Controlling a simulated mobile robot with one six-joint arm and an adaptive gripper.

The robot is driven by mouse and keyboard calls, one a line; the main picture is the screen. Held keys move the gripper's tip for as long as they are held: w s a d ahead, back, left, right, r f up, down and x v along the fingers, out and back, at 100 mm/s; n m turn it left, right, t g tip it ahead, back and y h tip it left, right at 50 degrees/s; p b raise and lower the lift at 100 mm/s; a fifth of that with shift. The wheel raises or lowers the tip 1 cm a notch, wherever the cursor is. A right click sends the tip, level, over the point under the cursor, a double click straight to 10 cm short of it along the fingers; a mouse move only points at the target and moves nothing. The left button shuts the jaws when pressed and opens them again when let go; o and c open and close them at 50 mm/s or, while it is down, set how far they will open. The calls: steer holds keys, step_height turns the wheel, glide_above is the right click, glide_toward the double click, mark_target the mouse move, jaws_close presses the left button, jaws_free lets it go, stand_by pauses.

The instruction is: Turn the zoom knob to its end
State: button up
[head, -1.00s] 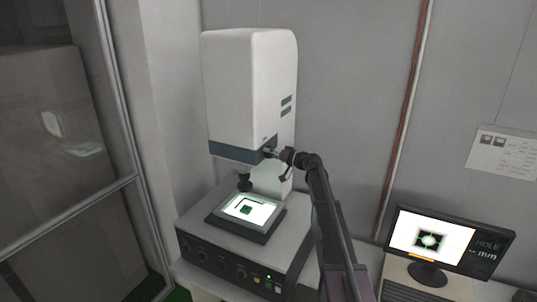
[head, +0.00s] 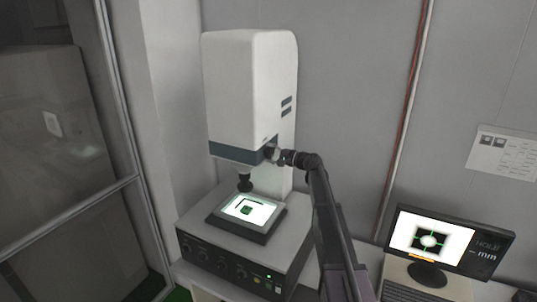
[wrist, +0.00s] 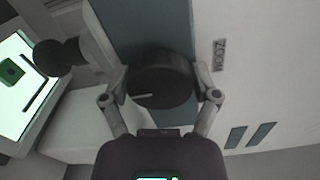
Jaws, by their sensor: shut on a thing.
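The zoom knob (wrist: 163,80) is a dark round knob with a pale mark line, on the side of the white microscope head (head: 250,85). The word ZOOM is printed next to it in the wrist view. My gripper (wrist: 164,88) has one finger on each side of the knob and is shut on it. In the head view my gripper (head: 272,153) is at the blue-grey band near the bottom of the microscope head, and the knob there is mostly hidden by it.
The lit stage (head: 247,212) with a dark green part lies below the lens (head: 244,182). A monitor (head: 446,243) at the right shows a blurred white hole in a dark square with green marks and an orange bar. A glass partition (head: 60,150) stands at the left.

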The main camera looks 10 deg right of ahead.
steer(key=m, duration=0.6)
steer(key=shift+w+d+r, duration=0.1)
steer(key=shift+w+r, duration=0.05)
stand_by(0.5)
steer(key=o, duration=1)
steer(key=shift+c, duration=0.2)
steer(key=shift+v, duration=0.95)
steer(key=v, duration=1)
